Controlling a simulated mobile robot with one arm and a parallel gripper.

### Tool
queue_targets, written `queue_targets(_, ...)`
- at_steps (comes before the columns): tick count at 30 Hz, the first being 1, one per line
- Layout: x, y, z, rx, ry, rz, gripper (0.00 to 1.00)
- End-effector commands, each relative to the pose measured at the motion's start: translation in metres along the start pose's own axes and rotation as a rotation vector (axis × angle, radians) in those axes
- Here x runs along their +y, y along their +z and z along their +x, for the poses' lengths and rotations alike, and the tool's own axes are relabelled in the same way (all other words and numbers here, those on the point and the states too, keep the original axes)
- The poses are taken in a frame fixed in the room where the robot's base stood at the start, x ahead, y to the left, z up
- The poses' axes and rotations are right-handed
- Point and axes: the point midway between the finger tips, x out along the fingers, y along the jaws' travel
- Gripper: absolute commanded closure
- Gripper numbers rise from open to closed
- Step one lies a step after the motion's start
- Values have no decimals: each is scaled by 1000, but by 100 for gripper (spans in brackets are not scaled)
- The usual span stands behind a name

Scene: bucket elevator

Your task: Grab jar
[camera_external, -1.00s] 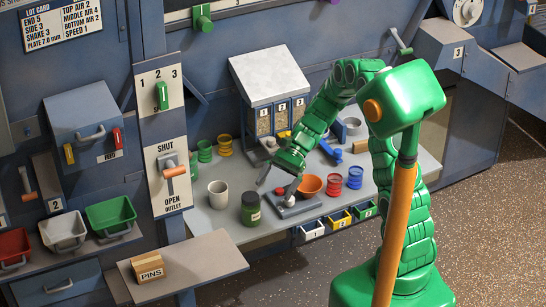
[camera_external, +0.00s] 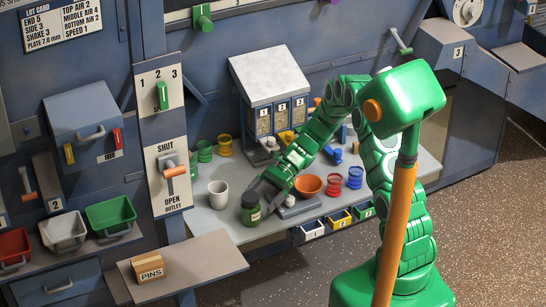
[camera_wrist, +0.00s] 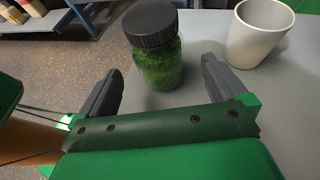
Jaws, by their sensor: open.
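The jar (camera_external: 251,210) is green with a black lid and stands upright on the grey bench, near its front edge. In the wrist view the jar (camera_wrist: 154,50) shows green contents through clear walls. My gripper (camera_wrist: 160,86) is open and empty, its two dark fingers pointing toward the jar, one to each side of its line. The jar appears at or just beyond the fingertips; I cannot tell whether it is between them. In the external view my gripper (camera_external: 262,195) is low, at the right side of the jar, and partly overlaps it.
A white cup (camera_external: 218,195) stands left of the jar, close to the right finger in the wrist view (camera_wrist: 257,36). An orange bowl (camera_external: 308,186), red rings (camera_external: 330,184) and blue rings (camera_external: 355,178) are to the right. A dispenser (camera_external: 270,90) stands behind.

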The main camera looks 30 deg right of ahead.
Motion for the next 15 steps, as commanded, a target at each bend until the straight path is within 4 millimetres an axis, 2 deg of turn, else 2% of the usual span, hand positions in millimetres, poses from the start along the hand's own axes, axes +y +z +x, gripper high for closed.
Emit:
queue_targets(8,0,1,20,2,1,-1,1)
queue_targets(15,1,2,51,2,2,-2,1)
